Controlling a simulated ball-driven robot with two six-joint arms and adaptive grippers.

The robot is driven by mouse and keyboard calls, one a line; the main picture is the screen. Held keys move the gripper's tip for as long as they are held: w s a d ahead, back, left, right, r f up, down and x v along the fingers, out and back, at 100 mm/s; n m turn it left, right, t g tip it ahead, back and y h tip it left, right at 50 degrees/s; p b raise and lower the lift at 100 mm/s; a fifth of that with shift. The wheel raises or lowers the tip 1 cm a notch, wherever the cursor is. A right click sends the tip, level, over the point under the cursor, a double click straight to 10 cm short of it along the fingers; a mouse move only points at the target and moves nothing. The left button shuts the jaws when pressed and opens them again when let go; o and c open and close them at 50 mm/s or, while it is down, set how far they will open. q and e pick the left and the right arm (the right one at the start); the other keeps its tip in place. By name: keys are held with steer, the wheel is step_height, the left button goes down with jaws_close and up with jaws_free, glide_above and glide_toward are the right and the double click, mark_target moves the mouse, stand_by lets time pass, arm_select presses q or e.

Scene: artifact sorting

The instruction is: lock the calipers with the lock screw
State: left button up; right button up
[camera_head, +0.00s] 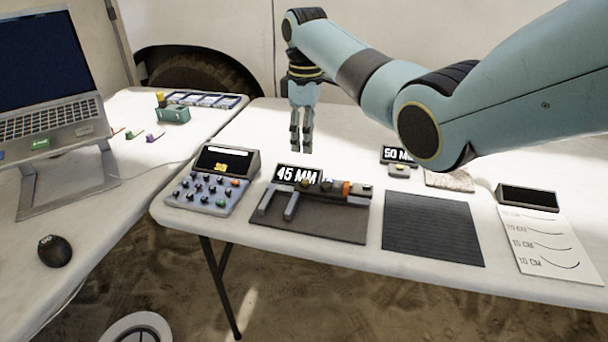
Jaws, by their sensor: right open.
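The calipers (292,203) lie on a dark mat (330,229) on the table, with their two grey jaws toward the left front. Their display reads 45 MM. An orange part (346,188) sits toward the right end of the calipers; I cannot tell whether it is the lock screw. My right gripper (301,150) hangs pointing down above and behind the calipers, apart from them. My left gripper is not in view.
A button panel (199,193) stands left of the calipers. A ribbed black mat (432,229) lies to the right, with a paper chart (548,244) beyond it. A 50 MM display (397,154) stands behind. A laptop (50,90) and mouse (54,251) are on the left table.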

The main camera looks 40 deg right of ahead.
mark_target(305, 181)
step_height(305, 181, down, 11)
steer(key=shift+r+b, duration=0.2)
steer(key=shift+b, duration=0.9)
jaws_close()
